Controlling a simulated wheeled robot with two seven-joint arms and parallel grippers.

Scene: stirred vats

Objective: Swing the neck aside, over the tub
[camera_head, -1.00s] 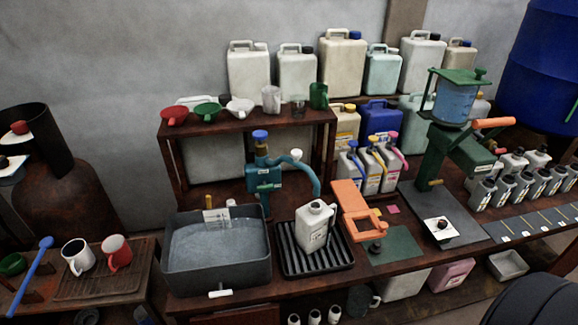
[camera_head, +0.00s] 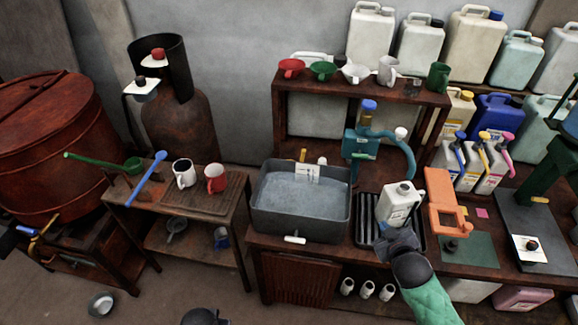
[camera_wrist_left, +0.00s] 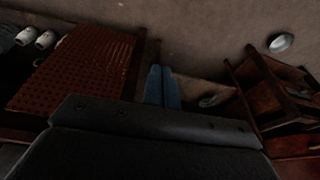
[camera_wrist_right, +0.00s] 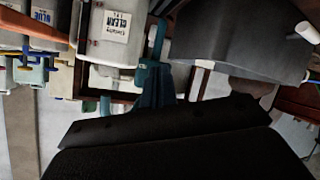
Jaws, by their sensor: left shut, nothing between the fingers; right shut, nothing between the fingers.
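The teal pump (camera_head: 362,144) stands behind the tub and tray. Its curved neck (camera_head: 408,152) arcs to the right, its end hanging by the white jug (camera_head: 398,204). The jug stands upright on the black ribbed tray (camera_head: 361,236). The dark grey tub (camera_head: 261,214), holding greyish liquid, is left of the tray. My right gripper (camera_head: 388,238) is in front of the tray, below the jug; its shut, empty fingers also show in the right wrist view (camera_wrist_right: 155,88). My left gripper (camera_wrist_left: 163,86) is shut and empty above the floor.
An orange stand (camera_head: 443,200) is right of the jug. A shelf (camera_head: 345,93) with funnels and cups is behind the pump. A side table (camera_head: 231,195) with mugs stands left. Floor is open in front of it.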

